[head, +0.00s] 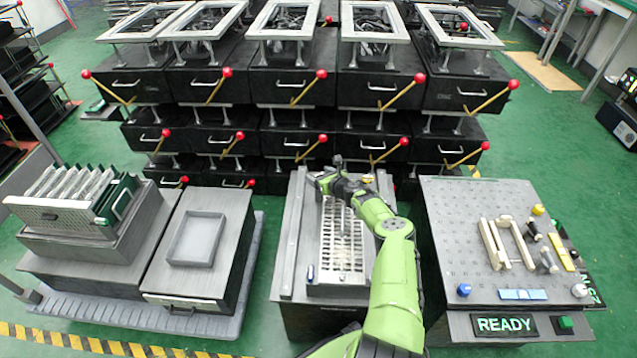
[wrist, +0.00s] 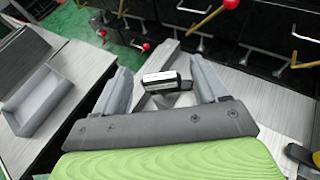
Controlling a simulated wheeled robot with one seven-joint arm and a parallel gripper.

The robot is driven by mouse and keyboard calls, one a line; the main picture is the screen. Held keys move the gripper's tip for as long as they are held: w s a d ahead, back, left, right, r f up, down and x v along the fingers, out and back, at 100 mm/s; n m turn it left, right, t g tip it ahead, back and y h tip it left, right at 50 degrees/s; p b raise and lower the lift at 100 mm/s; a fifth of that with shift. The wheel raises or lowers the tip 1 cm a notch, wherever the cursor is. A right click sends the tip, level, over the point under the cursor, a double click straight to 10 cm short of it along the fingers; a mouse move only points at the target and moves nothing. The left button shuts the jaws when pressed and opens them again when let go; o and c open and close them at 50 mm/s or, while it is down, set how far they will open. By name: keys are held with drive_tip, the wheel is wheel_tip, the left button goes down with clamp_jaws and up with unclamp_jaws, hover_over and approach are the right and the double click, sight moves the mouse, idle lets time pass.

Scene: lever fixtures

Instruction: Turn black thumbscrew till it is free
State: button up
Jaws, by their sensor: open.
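My gripper (wrist: 160,82) is open in the wrist view, with its two grey fingers spread apart. A small dark block with a pale top face (wrist: 160,77) shows between the fingers, seemingly not touched by either. I cannot tell whether this block is the black thumbscrew. In the head view my gripper (head: 338,165) is over the far end of the middle bench, and my green arm hides part of the bench's right side. No thumbscrew can be made out clearly there.
The middle bench carries a slotted metal plate (head: 342,245). Stacked black boxes with red-knobbed levers (head: 321,75) stand close behind. At left are a grey tray (head: 197,240) and a rack (head: 75,200). The right table (head: 450,220) holds pale bars, small parts and a READY sign (head: 504,325).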

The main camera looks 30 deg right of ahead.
drive_tip(key=shift+w+f, duration=0.1)
drive_tip(key=shift+w, duration=0.35)
drive_tip(key=shift+c, duration=0.4)
drive_tip(key=c, duration=0.9)
drive_tip(key=shift+n+y+b, duration=0.45)
drive_tip(key=shift+n+y, duration=0.35)
drive_tip(key=o, duration=1)
